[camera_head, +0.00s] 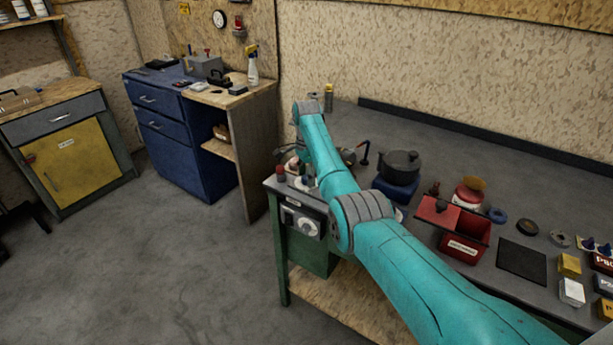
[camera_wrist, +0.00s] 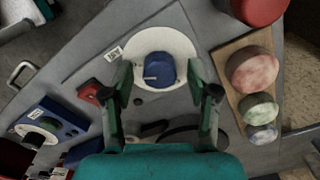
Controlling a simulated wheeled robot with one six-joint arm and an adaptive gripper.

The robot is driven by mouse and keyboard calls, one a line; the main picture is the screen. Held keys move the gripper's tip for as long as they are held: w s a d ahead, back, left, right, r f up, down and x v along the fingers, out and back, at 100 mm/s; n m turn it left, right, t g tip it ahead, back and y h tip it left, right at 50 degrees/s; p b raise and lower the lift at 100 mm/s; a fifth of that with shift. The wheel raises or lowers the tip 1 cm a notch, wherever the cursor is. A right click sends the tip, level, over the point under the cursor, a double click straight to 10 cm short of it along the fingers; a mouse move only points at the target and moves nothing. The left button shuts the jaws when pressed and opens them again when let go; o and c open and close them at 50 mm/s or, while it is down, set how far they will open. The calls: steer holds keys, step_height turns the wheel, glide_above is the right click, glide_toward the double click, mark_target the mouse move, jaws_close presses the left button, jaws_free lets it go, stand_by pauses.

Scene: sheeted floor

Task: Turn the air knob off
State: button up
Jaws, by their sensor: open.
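A blue knob (camera_wrist: 157,72) sits in the middle of a round white plate (camera_wrist: 180,47) in the wrist view. The plate is on a grey surface, with a small white label (camera_wrist: 114,54) beside it. My gripper (camera_wrist: 160,88) is open, with one finger on each side of the knob. Whether either finger touches the knob cannot be told. In the head view my arm reaches over the workbench, and the gripper cannot be made out clearly. The knob's turned position is not clear.
A wooden strip (camera_wrist: 240,62) with several round buttons lies right of the plate, and a small red part (camera_wrist: 91,92) lies left. In the head view, a black pot (camera_head: 399,165) and a red bin (camera_head: 463,247) stand on the bench. Open floor (camera_head: 170,260) lies left.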

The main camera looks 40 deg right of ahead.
jaws_close()
steer(key=shift+n, duration=0.3)
steer(key=n, duration=0.5)
steer(key=shift+n, duration=0.3)
steer(key=n, duration=1.1)
steer(key=shift+n, duration=0.4)
steer(key=n, duration=0.6)
